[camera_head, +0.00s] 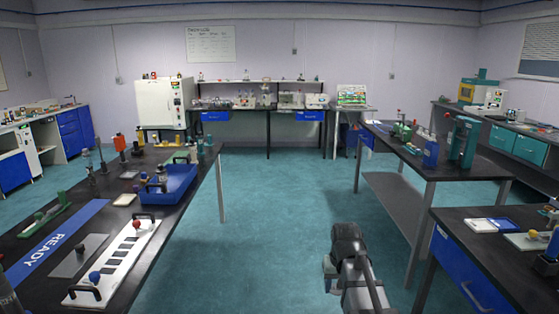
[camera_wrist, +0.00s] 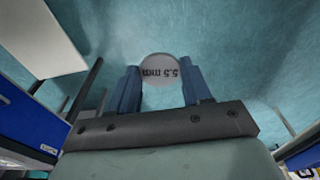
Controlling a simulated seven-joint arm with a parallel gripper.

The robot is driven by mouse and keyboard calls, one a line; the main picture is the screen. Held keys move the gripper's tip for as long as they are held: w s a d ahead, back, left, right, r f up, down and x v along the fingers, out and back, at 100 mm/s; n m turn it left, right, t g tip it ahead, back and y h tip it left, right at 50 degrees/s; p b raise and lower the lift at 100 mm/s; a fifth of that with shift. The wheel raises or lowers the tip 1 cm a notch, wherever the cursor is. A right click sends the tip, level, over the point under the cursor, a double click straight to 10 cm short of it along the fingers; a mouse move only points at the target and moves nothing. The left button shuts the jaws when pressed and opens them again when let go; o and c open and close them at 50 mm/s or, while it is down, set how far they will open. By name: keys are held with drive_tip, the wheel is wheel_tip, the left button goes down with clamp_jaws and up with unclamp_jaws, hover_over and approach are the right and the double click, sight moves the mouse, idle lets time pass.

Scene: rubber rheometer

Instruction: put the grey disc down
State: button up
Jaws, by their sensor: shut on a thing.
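The grey disc (camera_wrist: 158,70) shows in the wrist view, marked "5.5 mm", which reads upside down. My gripper (camera_wrist: 160,85) is shut on it, with one blue-grey finger at each side of the disc. Behind the disc in the wrist view is only the teal floor. In the head view my arm is at the lower middle, over the open floor between the benches. The disc and the fingertips cannot be made out in the head view.
The left bench (camera_head: 165,237) holds a blue "READY" strip (camera_head: 50,247), a white slotted plate with handles (camera_head: 112,270) and a blue bin (camera_head: 178,185). At right are two dark benches, the nearer with a blue drawer (camera_head: 465,268). The floor between is clear.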

drive_tip(key=shift+a, duration=0.4)
drive_tip(key=shift+d, duration=0.1)
